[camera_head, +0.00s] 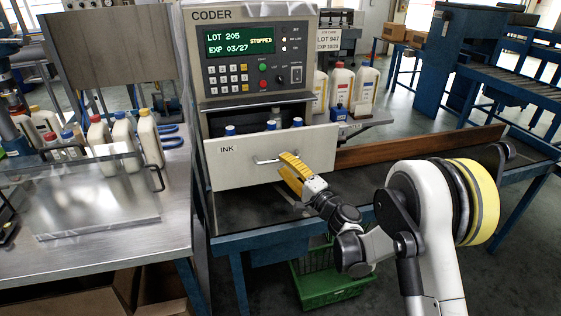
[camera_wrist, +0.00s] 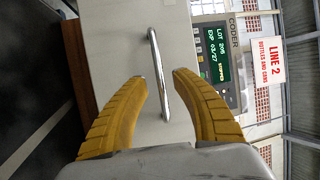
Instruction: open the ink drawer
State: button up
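The ink drawer (camera_head: 240,162) of the coder machine (camera_head: 250,60) stands pulled out, with several blue-capped bottles (camera_head: 271,126) inside behind its front panel. Its metal bar handle (camera_head: 266,160) is on the front; it also shows in the wrist view (camera_wrist: 158,75). My gripper (camera_head: 285,162) is at the right end of the handle in the head view. In the wrist view its yellow fingers (camera_wrist: 160,80) are spread apart, with the handle just ahead between their tips. Whether a finger touches the handle, I cannot tell.
Several white bottles (camera_head: 341,88) stand right of the coder. A steel table (camera_head: 165,215) at left holds bottles and a clear cover. A green basket (camera_head: 330,280) sits below the bench. A wooden rail (camera_head: 420,147) runs along the bench at right.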

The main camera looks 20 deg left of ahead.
jog(key=v, duration=1)
jog(key=shift+r, duration=0.1)
jog(key=s+d+r+n+g+h, duration=0.3)
jog(key=s+d+r+n+h, duration=0.15)
jog(key=s+d+r, duration=0.3)
jog(key=s+d+f+n+g+h, duration=0.1)
jog(key=s+d+f+n+h, duration=0.1)
jog(key=s+d+h, duration=0.9)
jog(key=s+d, duration=1)
jog(key=d, duration=0.2)
jog(key=shift+s+g+h, duration=0.2)
jog(key=shift+g+h, duration=0.15)
jog(key=shift+g, duration=0.05)
jog(key=shift+f, duration=0.1)
